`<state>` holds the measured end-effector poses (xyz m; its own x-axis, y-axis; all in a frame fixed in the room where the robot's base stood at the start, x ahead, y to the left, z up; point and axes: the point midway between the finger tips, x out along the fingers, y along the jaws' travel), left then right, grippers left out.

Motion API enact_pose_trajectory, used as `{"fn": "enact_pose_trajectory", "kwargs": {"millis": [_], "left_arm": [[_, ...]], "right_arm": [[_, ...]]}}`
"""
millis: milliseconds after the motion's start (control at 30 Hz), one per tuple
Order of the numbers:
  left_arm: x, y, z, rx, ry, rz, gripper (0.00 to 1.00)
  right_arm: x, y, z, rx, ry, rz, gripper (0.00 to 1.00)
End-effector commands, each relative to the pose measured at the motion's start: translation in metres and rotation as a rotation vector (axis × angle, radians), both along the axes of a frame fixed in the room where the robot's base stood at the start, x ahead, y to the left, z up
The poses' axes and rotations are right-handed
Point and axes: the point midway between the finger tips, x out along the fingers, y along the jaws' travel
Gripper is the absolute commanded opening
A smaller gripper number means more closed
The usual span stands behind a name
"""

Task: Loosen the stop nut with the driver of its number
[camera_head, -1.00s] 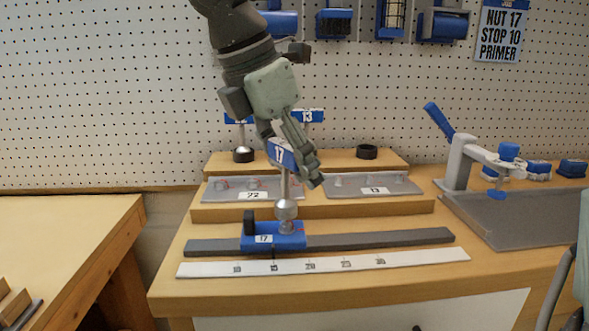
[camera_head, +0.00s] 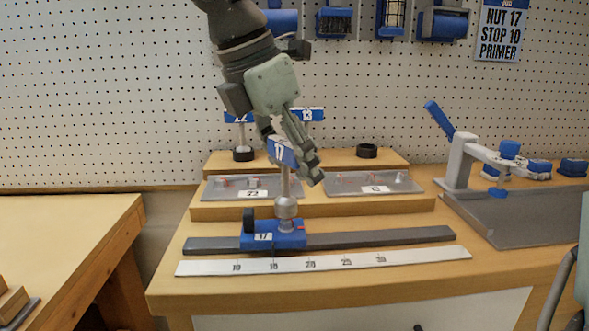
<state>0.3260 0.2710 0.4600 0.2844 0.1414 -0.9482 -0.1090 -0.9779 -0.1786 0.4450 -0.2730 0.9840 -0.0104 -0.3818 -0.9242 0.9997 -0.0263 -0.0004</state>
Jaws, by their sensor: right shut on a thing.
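My right gripper (camera_head: 300,165) comes down from the top and is shut on the driver (camera_head: 284,178) with the blue 17 tag. The driver stands nearly upright, and its round metal socket (camera_head: 287,208) sits over the top of the blue stop block (camera_head: 287,241). The stop nut is hidden there. The block is labelled 17, has a black knob (camera_head: 249,221), and sits on the dark rail (camera_head: 380,238). A small red mark shows beside the socket. The white scale (camera_head: 415,260) lies in front; the block is near its second mark. My left gripper is not in view.
Drivers tagged 22 (camera_head: 243,154) and 13 (camera_head: 307,115) show on the wooden rack behind. Two grey trays labelled 22 (camera_head: 290,187) and 13 (camera_head: 400,184) sit before it. A lever press (camera_head: 458,160) stands right. A wall sign (camera_head: 501,30) reads NUT 17, STOP 10, PRIMER.

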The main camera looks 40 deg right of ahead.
Motion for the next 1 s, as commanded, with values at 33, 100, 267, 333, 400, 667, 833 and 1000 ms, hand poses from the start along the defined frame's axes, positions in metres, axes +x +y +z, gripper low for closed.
{"fn": "enact_pose_trajectory", "kwargs": {"millis": [33, 100, 267, 333, 400, 667, 833, 1000], "left_arm": [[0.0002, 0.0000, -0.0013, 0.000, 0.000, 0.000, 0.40], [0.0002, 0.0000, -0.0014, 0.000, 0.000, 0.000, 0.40], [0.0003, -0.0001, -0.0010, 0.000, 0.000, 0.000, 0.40], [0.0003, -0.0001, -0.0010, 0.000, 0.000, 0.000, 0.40], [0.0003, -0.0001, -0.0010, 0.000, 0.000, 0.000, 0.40], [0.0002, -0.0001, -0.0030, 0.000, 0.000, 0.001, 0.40], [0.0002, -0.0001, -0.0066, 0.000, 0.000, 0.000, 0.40], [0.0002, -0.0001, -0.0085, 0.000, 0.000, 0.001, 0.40]], "right_arm": [[0.0001, 0.0001, 0.0000, 0.000, -0.001, -0.001, 0.13], [0.0001, 0.0001, 0.0004, 0.000, -0.001, 0.000, 0.13], [0.0001, 0.0000, 0.0009, 0.000, -0.001, 0.000, 0.13], [0.0001, 0.0000, 0.0009, 0.000, -0.001, 0.000, 0.13], [0.0001, 0.0000, 0.0009, 0.000, -0.001, 0.000, 0.13], [0.0001, -0.0001, 0.0001, 0.000, -0.001, 0.000, 0.13], [0.0002, 0.0000, -0.0003, 0.000, -0.001, 0.000, 0.13], [0.0002, 0.0000, 0.0002, 0.000, -0.001, 0.000, 0.13]]}}
